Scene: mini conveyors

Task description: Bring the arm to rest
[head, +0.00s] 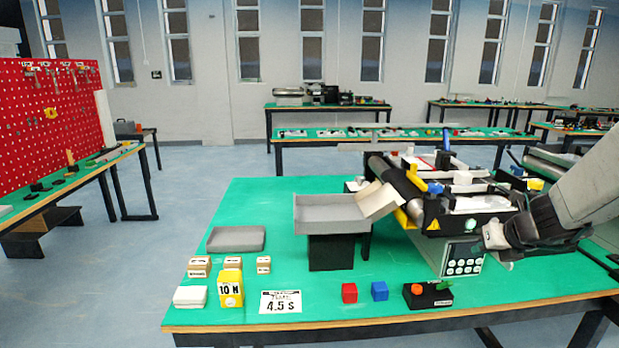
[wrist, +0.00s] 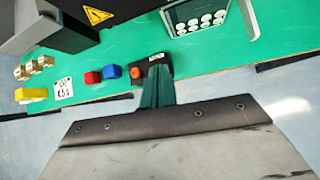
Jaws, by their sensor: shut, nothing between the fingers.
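My gripper (head: 492,238) is in the air at the right side of the green table (head: 400,270), in front of the mini conveyor (head: 465,205) and beside the white-buttoned keypad panel (head: 464,260). Its arm comes in from the right edge. In the wrist view my gripper (wrist: 158,72) is shut and holds nothing; its dark fingers overlap the black box with the orange-red knob (wrist: 135,72). I cannot tell its exact height above the table.
A grey tray on a black stand (head: 330,230) is left of the conveyor. Along the front are a red cube (head: 349,293), a blue cube (head: 380,290), a 4.5 s card (head: 281,302), and a yellow 10 N block (head: 230,288). A flat grey tray (head: 236,239) lies behind small wooden blocks (head: 199,266).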

